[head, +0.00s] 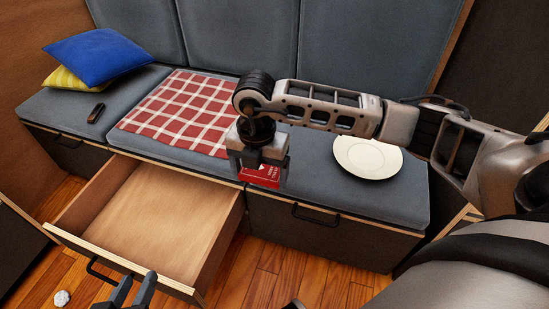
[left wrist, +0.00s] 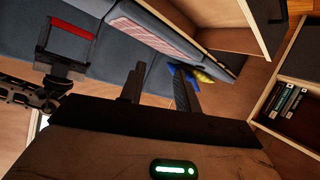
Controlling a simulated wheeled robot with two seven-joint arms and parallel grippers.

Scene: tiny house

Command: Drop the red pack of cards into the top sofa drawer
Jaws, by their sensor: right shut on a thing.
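My right gripper (head: 259,166) is shut on the red pack of cards (head: 264,175), held up near the sofa's front edge, just right of the open drawer's interior in the head view. The red pack (left wrist: 70,27) also shows between the right fingers in the left wrist view. The top sofa drawer (head: 150,207) is pulled out, and its visible wooden floor is bare. My left gripper (head: 134,288) is low in the head view, by the drawer's front. Its fingers (left wrist: 158,82) are apart and empty in the left wrist view.
On the grey sofa seat lie a checked red cloth (head: 180,110), a white plate (head: 367,156), a dark small object (head: 96,113) and blue and yellow pillows (head: 97,56). A closed drawer (head: 320,228) is at right. Books (left wrist: 290,100) stand on a shelf.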

